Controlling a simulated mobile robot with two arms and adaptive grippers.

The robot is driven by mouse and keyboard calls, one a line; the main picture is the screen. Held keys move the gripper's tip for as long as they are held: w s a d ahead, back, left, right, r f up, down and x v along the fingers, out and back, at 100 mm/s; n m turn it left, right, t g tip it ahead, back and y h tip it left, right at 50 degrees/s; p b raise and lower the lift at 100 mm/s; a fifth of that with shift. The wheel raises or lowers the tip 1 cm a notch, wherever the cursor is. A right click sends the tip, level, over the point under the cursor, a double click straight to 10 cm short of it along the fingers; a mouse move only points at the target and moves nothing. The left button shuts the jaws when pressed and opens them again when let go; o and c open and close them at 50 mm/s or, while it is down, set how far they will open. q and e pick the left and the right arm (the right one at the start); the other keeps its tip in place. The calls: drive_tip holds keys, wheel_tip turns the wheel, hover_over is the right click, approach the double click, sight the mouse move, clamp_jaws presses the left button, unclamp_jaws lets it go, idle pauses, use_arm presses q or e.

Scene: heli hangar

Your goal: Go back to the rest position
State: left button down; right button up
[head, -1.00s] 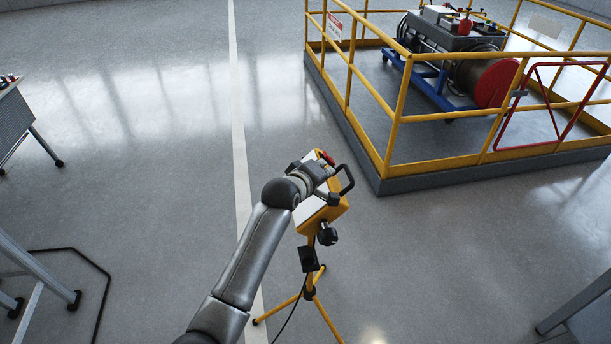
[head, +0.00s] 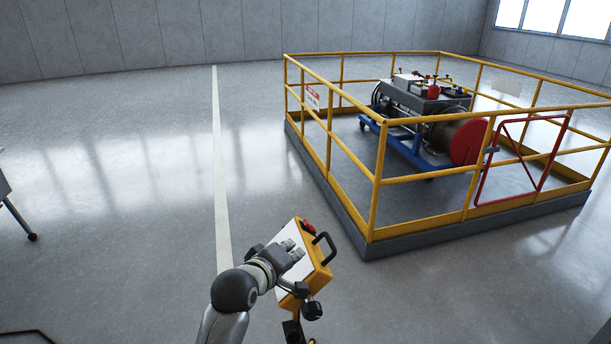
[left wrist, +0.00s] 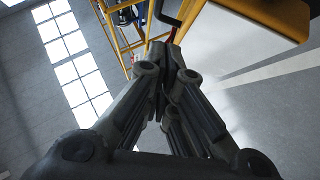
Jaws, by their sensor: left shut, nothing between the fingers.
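My left gripper (head: 290,250) is in front of the yellow control box (head: 318,276) on its stand, at the lower middle of the head view. The box has a white face, a black handle and a red button (head: 308,227) on top. In the left wrist view my left gripper (left wrist: 174,50) has its fingers together with nothing between them. The yellow box (left wrist: 275,14) shows at the top right there, close to the fingertips. I cannot tell whether they touch it. My right gripper is not in view.
A yellow railing (head: 380,180) on a grey base encloses a machine with a red-ended drum (head: 468,142) at the right. A red gate frame (head: 520,160) is on its near side. A table leg (head: 20,220) stands at the left edge. The floor (head: 110,250) between is clear.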

use_arm(q)
drive_tip(key=s+a+f+m+g+y, duration=0.15)
drive_tip(key=s+a+f, duration=0.25)
drive_tip(key=s+f, duration=0.4)
drive_tip(key=s+a+f+m+g+y, duration=0.1)
drive_tip(key=s+a+f+m+g, duration=0.2)
drive_tip(key=s, duration=0.7)
drive_tip(key=s+a+f+m+g+y, duration=0.1)
drive_tip(key=s+a+f+m+g, duration=0.2)
drive_tip(key=s, duration=0.6)
drive_tip(key=s+a+f+m+g+y, duration=0.1)
drive_tip(key=s+a+f+m, duration=0.3)
drive_tip(key=s, duration=0.6)
wheel_tip(320, 180, down, 25)
drive_tip(key=g+b, duration=0.1)
drive_tip(key=s+a+f+g, duration=0.1)
drive_tip(key=s+a+f, duration=0.1)
drive_tip(key=s+f, duration=0.7)
drive_tip(key=s+a+f+b, duration=0.1)
drive_tip(key=s+a+f, duration=0.1)
drive_tip(key=s+f, duration=0.6)
drive_tip(key=shift+s+f+n+g, duration=0.35)
drive_tip(key=shift+s+f, duration=0.05)
drive_tip(key=shift+f, duration=0.35)
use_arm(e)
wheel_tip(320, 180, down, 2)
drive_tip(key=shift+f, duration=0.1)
